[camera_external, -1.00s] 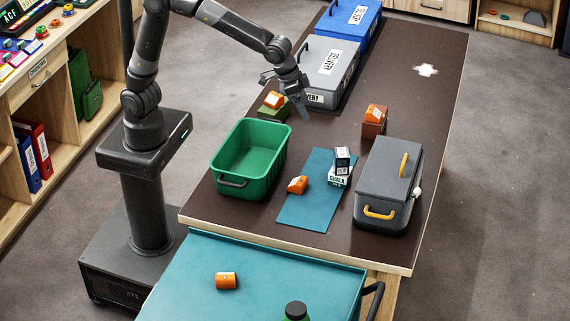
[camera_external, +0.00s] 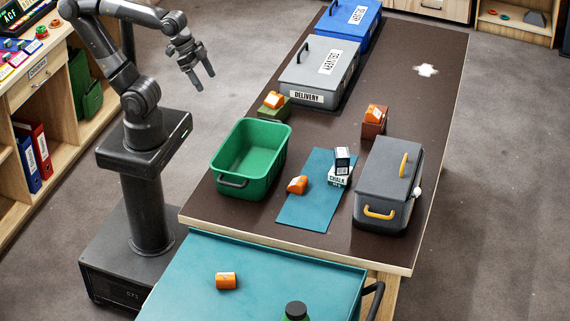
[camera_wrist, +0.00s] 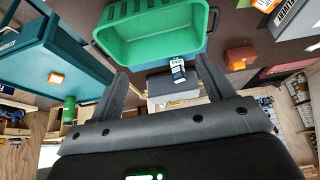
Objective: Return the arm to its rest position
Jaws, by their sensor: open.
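My arm is drawn back over its base in the external view. My gripper (camera_external: 202,80) is open and empty, in the air to the left of the long brown table (camera_external: 400,110) and touching nothing. In the wrist view my gripper (camera_wrist: 160,88) shows its two fingers spread apart with nothing between them.
On the table are a green bin (camera_external: 245,185), a grey delivery box (camera_external: 310,75), a blue box (camera_external: 350,27), a grey box with yellow handles (camera_external: 385,190) and a blue mat (camera_external: 295,215) with chalk boxes (camera_external: 340,175). A teal table (camera_external: 270,260) stands in front.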

